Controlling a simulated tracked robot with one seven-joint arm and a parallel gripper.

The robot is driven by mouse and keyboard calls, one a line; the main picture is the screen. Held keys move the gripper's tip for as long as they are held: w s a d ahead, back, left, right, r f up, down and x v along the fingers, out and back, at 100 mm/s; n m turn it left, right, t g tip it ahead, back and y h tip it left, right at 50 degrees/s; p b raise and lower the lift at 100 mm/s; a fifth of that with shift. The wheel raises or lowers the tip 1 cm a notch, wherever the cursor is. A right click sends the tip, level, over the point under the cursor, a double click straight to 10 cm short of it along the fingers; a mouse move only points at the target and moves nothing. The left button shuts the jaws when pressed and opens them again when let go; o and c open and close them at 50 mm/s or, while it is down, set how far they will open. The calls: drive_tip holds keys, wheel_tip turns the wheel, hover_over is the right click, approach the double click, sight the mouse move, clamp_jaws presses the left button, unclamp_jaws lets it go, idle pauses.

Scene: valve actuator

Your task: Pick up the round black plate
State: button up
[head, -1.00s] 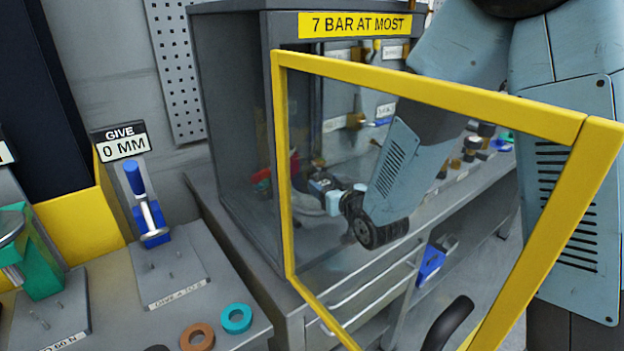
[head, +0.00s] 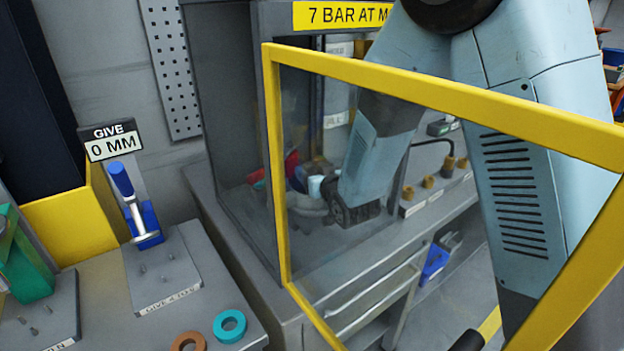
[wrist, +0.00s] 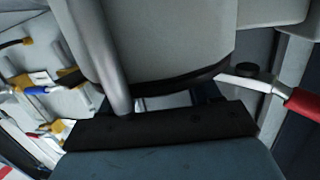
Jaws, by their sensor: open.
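My gripper (head: 316,187) is inside the grey cabinet (head: 225,120), seen through the clear panel of its yellow-framed door. It is small there, and its fingers are hard to make out. In the wrist view my gripper (wrist: 160,102) is open, with its fingers partly hidden by a large grey rounded body (wrist: 165,35) close in front. That body has a dark curved lower edge; I cannot tell whether this edge is the round black plate. I cannot pick out the plate for sure in either view.
The yellow door frame (head: 272,160) stands open across my arm. A metal pipe (wrist: 105,60) crosses close to my gripper in the wrist view. A red-handled lever (wrist: 303,104) is at the right. Valves with blue and yellow parts (wrist: 38,89) are at the left.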

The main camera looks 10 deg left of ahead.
drive_tip(key=shift+s+a, duration=0.1)
drive_tip(key=shift+s, duration=0.05)
drive_tip(key=c, duration=1.1)
drive_tip(key=shift+c, duration=0.2)
drive_tip(key=shift+r, duration=0.2)
